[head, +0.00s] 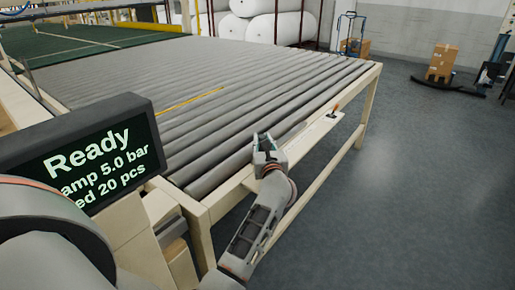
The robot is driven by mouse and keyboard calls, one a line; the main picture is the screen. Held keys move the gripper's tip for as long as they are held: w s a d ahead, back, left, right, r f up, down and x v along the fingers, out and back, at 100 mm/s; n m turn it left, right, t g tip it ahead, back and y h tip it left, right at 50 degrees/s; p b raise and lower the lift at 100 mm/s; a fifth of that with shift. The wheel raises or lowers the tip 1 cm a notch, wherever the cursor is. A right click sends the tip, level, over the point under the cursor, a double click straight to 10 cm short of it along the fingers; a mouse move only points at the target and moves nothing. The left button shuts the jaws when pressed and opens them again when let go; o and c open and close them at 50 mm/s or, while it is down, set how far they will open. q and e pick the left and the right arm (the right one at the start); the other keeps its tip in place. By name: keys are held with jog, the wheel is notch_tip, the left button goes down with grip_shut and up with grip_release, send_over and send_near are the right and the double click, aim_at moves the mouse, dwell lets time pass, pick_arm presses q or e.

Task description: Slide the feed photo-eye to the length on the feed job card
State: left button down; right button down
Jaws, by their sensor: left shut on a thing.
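My left gripper (265,141) is at the near side rail of the roller table, in the middle of the head view. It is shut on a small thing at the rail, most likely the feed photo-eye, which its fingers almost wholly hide. A pale ledge (308,143) runs along the rail from the gripper toward the far corner. A small dark part with an orange tip (336,109) stands farther along this ledge, apart from the gripper. I cannot make out a feed job card. My right gripper is not in view.
The grey roller table (240,80) fills the middle. A dark display (85,155) at the left reads "Ready", with "5.0 bar" and "20 pcs" below. White rolls (275,27) lie at the back. Cardboard boxes (441,60) stand at the back right. The floor (420,190) at the right is clear.

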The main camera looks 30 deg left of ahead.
pick_arm(q)
jog(key=shift+w+d, duration=0.1)
jog(key=shift+w, duration=0.55)
jog(key=c, duration=1.8)
grip_release()
jog(key=v, duration=0.7)
jog(key=shift+s+d, duration=0.15)
jog(key=shift+s, duration=0.05)
